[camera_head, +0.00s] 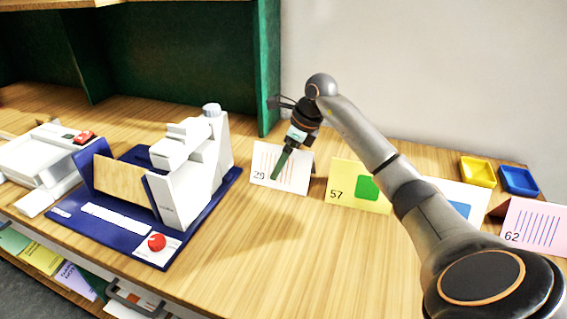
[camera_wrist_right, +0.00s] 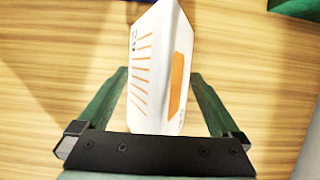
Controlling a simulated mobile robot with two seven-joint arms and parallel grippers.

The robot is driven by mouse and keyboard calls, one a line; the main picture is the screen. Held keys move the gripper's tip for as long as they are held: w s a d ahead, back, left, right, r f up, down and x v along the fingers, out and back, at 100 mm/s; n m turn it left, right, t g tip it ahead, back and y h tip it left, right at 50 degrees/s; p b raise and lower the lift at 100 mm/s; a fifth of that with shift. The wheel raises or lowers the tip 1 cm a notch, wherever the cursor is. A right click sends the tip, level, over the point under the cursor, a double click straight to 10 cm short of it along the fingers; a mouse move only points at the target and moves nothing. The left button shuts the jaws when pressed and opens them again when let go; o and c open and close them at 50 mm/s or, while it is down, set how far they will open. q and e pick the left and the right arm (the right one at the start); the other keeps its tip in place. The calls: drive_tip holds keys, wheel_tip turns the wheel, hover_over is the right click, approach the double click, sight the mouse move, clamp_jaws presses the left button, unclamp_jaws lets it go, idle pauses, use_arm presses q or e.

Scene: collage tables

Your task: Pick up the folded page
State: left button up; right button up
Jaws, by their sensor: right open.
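A white folded page (camera_head: 268,162) with orange stripes and the number 29 stands like a tent on the wooden table, in front of the green panel's edge. My right gripper (camera_head: 279,172) points down at it, its green fingers covering part of the striped face. In the right wrist view the page (camera_wrist_right: 150,70) lies between the two open green fingers (camera_wrist_right: 157,80), one on each side, with a gap at each. An orange patch shows on its other face. My left gripper is not in view.
Other folded pages stand to the right: a yellow one (camera_head: 342,188) marked 57, a white one (camera_head: 477,194) partly behind my arm, and a pink one (camera_head: 535,225) marked 62. Yellow (camera_head: 478,171) and blue (camera_head: 519,181) trays lie behind. A white machine on a blue base (camera_head: 215,189) stands left.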

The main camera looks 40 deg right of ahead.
drive_tip(key=shift+c, duration=0.2)
drive_tip(key=c, duration=1)
drive_tip(key=shift+r, duration=0.1)
drive_tip(key=shift+c, duration=0.2)
